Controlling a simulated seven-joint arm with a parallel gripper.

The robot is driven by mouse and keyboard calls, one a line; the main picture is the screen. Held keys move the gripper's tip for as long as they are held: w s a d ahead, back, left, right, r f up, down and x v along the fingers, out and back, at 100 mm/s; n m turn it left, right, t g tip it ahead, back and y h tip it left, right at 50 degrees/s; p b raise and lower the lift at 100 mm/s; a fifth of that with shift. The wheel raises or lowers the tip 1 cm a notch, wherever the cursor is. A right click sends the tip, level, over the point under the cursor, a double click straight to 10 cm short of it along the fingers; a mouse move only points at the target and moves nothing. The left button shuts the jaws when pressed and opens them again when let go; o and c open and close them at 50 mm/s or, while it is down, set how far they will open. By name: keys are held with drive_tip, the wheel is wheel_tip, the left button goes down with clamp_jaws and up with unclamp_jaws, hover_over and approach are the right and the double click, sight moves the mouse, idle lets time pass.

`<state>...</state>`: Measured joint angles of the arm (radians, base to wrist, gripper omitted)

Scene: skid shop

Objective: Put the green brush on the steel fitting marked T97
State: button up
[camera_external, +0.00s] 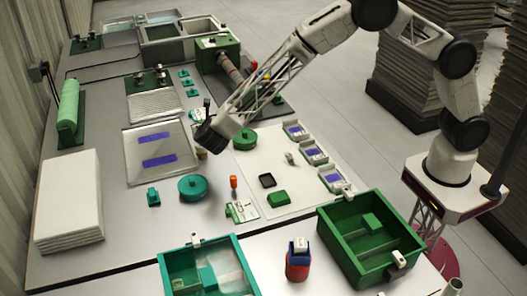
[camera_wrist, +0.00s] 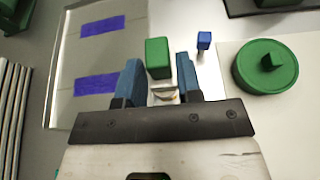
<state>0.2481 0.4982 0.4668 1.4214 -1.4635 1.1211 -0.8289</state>
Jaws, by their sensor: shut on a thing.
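My gripper (camera_wrist: 158,78) points down, with its two blue fingers on either side of a green block (camera_wrist: 158,58) with a pale part near it, which I take to be the green brush. In the external view my gripper (camera_external: 203,142) is between the clear sheet and the white mat. A small tan part (camera_external: 202,154) shows just below it. Whether the brush touches the table cannot be told. Small pale fittings with purple faces (camera_external: 313,154) stand along the mat's right edge. I can read no T97 marking, so I cannot tell which thing is the steel fitting.
A clear sheet with purple strips (camera_wrist: 66,60) lies left of my gripper. A round green lidded piece (camera_wrist: 265,80) lies right, on the white mat. A small blue-topped piece (camera_wrist: 204,39) stands close to the right finger. Green (camera_external: 372,255) and teal (camera_external: 205,285) bins stand in front.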

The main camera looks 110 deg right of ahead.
drive_tip(key=shift+w+d+f, duration=0.15)
drive_tip(key=shift+w+d, duration=0.05)
drive_tip(key=shift+w, duration=0.25)
drive_tip(key=shift+f, duration=1.6)
drive_tip(key=shift+f, duration=0.15)
drive_tip(key=o, duration=0.9)
drive_tip(key=shift+a, duration=0.15)
drive_tip(key=v, duration=1.2)
